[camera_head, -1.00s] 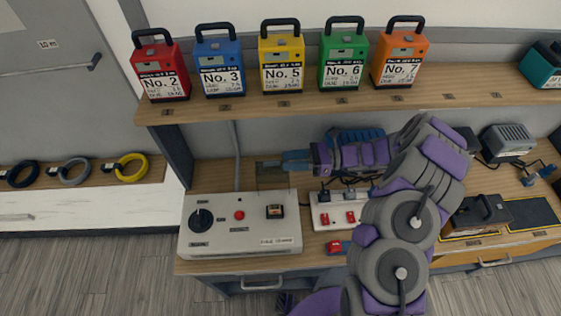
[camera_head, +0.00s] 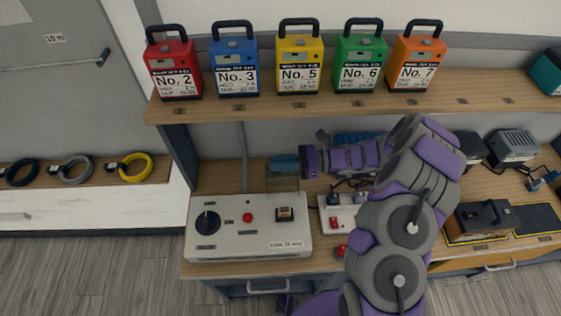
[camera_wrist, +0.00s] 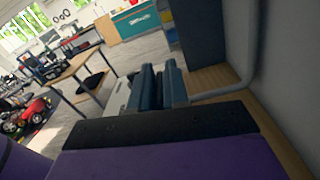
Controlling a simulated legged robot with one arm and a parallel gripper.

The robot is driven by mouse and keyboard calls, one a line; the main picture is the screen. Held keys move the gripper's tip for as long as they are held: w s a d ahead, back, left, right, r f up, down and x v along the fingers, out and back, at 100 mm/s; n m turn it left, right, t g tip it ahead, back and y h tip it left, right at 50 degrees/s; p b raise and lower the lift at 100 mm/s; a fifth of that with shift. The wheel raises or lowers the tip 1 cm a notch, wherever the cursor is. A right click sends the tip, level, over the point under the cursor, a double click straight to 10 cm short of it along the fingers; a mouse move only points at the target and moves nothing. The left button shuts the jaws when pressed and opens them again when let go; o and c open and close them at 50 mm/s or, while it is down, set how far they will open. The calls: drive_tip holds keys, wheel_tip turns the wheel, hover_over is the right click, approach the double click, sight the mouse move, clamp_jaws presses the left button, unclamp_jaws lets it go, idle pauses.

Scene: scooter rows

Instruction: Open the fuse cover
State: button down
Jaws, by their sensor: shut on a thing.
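The white control box (camera_head: 228,247) sits on the lower bench. A small dark-framed fuse (camera_head: 285,214) is exposed on its top right. The clear fuse cover (camera_head: 284,184) stands raised behind the fuse, at the box's back edge. My gripper (camera_head: 284,164) is at the top of the cover, its blue fingers shut on it. In the wrist view, the fingers (camera_wrist: 161,85) are close together; the cover cannot be made out between them.
A red button (camera_head: 247,217) and a black rotary knob (camera_head: 207,222) are on the box. A white power strip (camera_head: 341,216) is just right of it. Above, a shelf (camera_head: 330,105) holds several numbered coloured packs.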

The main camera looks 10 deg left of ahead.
drive_tip(key=shift+w+d, duration=0.1)
drive_tip(key=shift+d, duration=0.05)
idle(0.3)
drive_tip(key=shift+s+d+r+n, duration=0.1)
drive_tip(key=shift+s+r+n, duration=0.1)
drive_tip(key=shift+s+n, duration=0.2)
drive_tip(key=s, duration=0.1)
drive_tip(key=s+n, duration=0.1)
drive_tip(key=s+d, duration=0.1)
drive_tip(key=shift+s+r+n, duration=0.3)
drive_tip(key=shift+s+n, duration=0.05)
drive_tip(key=shift+n, duration=0.05)
drive_tip(key=c, duration=1.6)
unclamp_jaws()
drive_tip(key=o, duration=0.4)
drive_tip(key=shift+d+r, duration=0.1)
drive_tip(key=shift+d, duration=0.4)
drive_tip(key=shift+c, duration=0.2)
drive_tip(key=shift+a, duration=0.1)
